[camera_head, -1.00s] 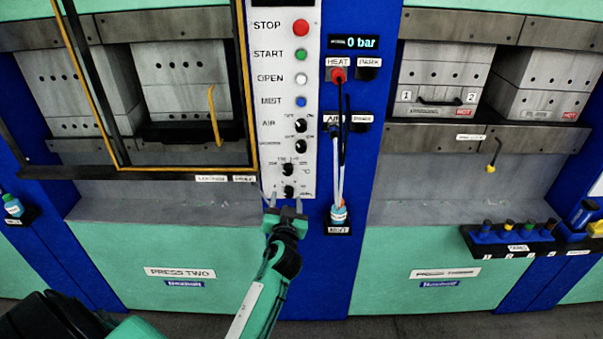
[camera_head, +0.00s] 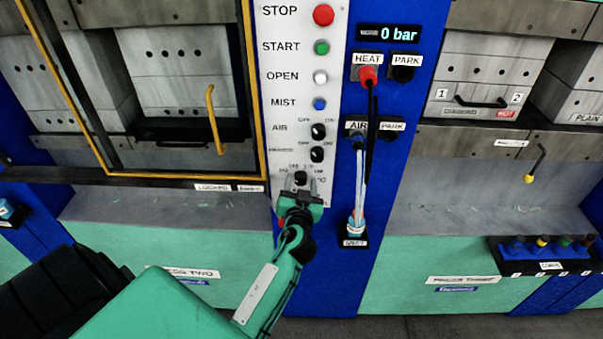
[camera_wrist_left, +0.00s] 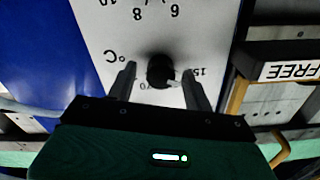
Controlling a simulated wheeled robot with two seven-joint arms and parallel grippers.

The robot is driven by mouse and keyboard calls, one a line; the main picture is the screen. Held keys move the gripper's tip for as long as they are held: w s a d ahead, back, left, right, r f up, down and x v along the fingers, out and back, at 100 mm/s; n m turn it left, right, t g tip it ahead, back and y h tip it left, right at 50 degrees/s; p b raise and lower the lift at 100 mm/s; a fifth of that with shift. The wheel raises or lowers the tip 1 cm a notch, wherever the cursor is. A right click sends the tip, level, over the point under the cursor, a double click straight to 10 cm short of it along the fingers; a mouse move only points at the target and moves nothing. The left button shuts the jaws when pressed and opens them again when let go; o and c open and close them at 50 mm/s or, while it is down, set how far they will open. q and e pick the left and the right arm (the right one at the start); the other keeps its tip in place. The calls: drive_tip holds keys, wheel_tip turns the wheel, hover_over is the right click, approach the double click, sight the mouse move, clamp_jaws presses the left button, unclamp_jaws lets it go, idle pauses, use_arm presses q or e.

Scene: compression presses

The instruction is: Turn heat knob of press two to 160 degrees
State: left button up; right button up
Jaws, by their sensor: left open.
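The heat knob (camera_head: 300,178) of press two is a small black dial low on the white control panel (camera_head: 292,95), with temperature marks around it. I cannot tell if the fingers touch the knob. The lowest dial is hidden behind the gripper. My right gripper is not in view.
Above are the air knob (camera_head: 318,131) and another black knob (camera_head: 316,154), then the mist (camera_head: 319,104), open, start and stop (camera_head: 323,14) buttons. The yellow-edged guard door (camera_head: 246,100) stands left of the panel.

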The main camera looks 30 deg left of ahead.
use_arm(q)
drive_tip(key=shift+r, duration=0.1)
drive_tip(key=shift+c, duration=0.9)
drive_tip(key=c, duration=0.8)
